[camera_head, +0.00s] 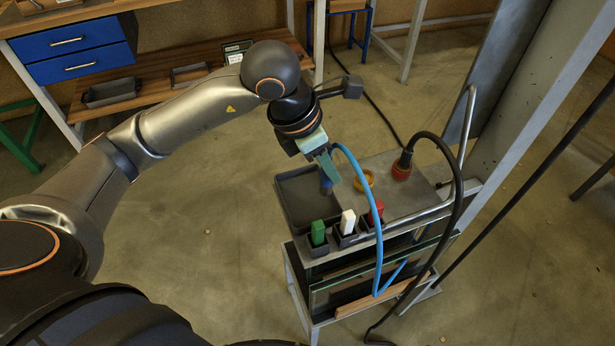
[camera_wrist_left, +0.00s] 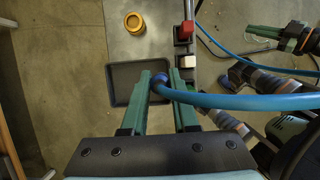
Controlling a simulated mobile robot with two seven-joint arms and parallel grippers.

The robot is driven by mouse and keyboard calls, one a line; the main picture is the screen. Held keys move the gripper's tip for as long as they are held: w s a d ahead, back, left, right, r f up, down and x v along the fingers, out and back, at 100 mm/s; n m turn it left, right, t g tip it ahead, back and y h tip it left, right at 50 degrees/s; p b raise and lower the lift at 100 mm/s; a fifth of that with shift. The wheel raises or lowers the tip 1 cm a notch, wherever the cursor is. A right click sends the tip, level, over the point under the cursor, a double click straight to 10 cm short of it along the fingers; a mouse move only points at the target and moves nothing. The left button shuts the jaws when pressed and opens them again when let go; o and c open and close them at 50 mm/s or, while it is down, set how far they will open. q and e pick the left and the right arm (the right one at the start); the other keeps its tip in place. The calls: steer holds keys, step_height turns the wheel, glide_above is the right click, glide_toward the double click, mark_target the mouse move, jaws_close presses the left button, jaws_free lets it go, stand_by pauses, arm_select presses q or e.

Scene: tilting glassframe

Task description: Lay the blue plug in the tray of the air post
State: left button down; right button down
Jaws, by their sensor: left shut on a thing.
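My left gripper (camera_head: 327,170) is shut on the blue plug (camera_head: 326,187), which points down over the dark, shallow tray (camera_head: 296,193) on the cart. A blue hose (camera_head: 362,180) runs from the plug. In the left wrist view, the plug (camera_wrist_left: 160,82) sits between the green fingers, above the tray (camera_wrist_left: 122,72). I cannot tell exactly how far the plug is from the tray floor. The tray looks empty where visible. My right gripper (camera_wrist_left: 268,38) shows small at the right of the left wrist view, and its opening is unclear.
Glass panes (camera_head: 350,285) hang below.

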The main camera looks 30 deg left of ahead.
arm_select(q)
steer(key=shift+w+a+f, duration=0.45)
steer(key=shift+a+f, duration=0.45)
steer(key=shift+f, duration=0.65)
steer(key=shift+w+a+f, duration=0.45)
steer(key=shift+a+f, duration=0.4)
steer(key=shift+f, duration=0.75)
steer(key=shift+w+a+f, duration=0.45)
steer(key=shift+a+f, duration=0.45)
steer(key=shift+f, duration=0.65)
steer(key=shift+f+b, duration=0.15)
steer(key=shift+b, duration=0.2)
steer(key=shift+f, duration=0.15)
steer(key=c, duration=0.7)
jaws_free()
steer(key=shift+r, duration=0.5)
steer(key=v, duration=1.1)
steer(key=shift+s+a+r+p, duration=0.1)
steer(key=shift+s+r+p, duration=0.15)
steer(key=shift+p, duration=0.1)
